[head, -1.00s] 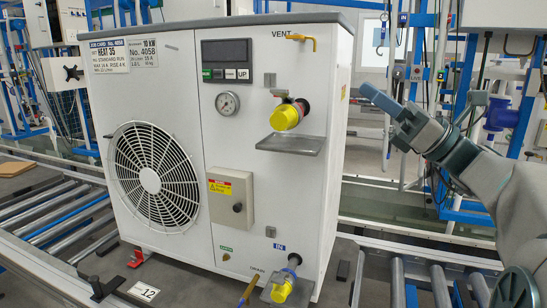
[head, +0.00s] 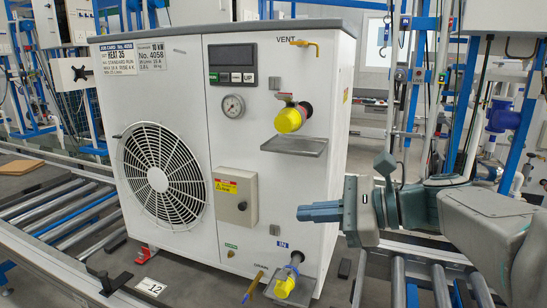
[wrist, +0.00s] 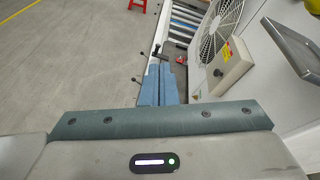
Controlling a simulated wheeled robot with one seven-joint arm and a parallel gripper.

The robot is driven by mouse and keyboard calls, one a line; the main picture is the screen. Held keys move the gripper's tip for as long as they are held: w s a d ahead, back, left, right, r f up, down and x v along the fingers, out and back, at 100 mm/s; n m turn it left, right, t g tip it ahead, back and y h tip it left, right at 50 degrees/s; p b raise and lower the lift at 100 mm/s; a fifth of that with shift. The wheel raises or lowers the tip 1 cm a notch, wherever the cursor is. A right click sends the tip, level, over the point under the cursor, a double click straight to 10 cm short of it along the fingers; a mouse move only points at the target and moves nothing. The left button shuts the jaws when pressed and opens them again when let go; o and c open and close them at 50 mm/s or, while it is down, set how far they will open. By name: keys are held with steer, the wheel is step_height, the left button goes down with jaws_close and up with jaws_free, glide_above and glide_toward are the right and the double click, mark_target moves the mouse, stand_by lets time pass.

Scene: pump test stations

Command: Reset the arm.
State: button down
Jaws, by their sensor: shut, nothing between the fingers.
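My gripper (head: 318,212) is in front of the right side of the white pump unit (head: 175,75) in the head view, pointing left. Its blue-grey fingers are together with nothing between them. In the wrist view the shut fingers (wrist: 163,85) point away over the floor, beside the unit's front panel. The unit has a fan grille (head: 160,178), a dial gauge (head: 231,106), a dark display (head: 229,55) and a grey box with a knob (head: 235,195). The gripper seems apart from the unit.
Yellow-capped ports sit at the upper right (head: 289,120) and lower right (head: 284,287) of the unit, above small grey shelves. A yellow vent handle (head: 305,43) is at the top. Roller conveyors (head: 70,215) run on both sides. Open floor (wrist: 70,70) lies left in the wrist view.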

steer(key=s+d+f+n+g+h+p, duration=0.1)
steer(key=s+f+n+h, duration=0.3)
steer(key=f, duration=0.2)
steer(key=s+f+n+g+h, duration=0.2)
steer(key=s+f+n+h, duration=0.15)
steer(key=f, duration=0.35)
steer(key=s+d+f+n+h, duration=0.4)
steer(key=d+f+n+h, duration=0.2)
steer(key=n, duration=0.4)
steer(key=shift+d+t+p, duration=0.4)
steer(key=shift+d+p, duration=0.05)
steer(key=shift+d, duration=0.15)
steer(key=shift+h, duration=0.25)
steer(key=shift+a, duration=0.1)
